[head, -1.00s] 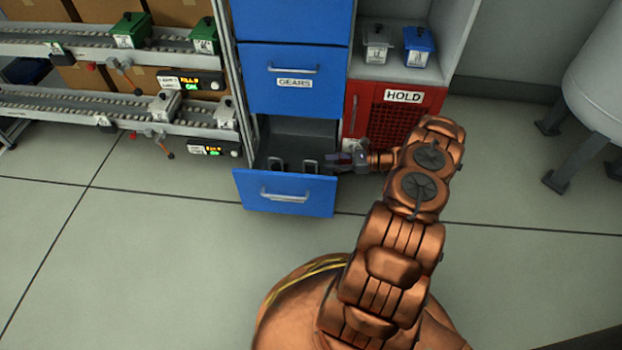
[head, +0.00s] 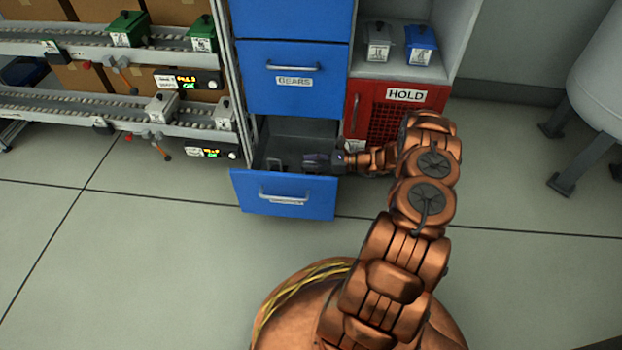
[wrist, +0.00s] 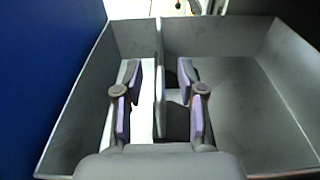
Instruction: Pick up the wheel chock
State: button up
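My gripper (head: 318,160) is inside the open bottom drawer (head: 285,195) of the blue cabinet, reaching in from the right. In the wrist view my gripper (wrist: 161,78) is open, with its two purple-padded fingers apart. A thin grey upright plate stands between them, with a pale surface on its left and a dark patch on its right. I cannot tell whether these belong to the wheel chock or to the drawer's divider. In the head view a small dark piece with a light outline (head: 275,164) lies in the drawer left of my gripper. I cannot identify the chock surely.
Grey drawer walls stand close around my gripper, with bare floor at right (wrist: 250,110). The upper GEARS drawer (head: 293,80) is shut. A red HOLD cabinet (head: 390,118) stands to the right. Roller shelves (head: 75,100) with green and grey bins stand at left. The front floor is clear.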

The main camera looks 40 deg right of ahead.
jog(key=shift+c, duration=0.2)
grip_shut()
dwell(0.6)
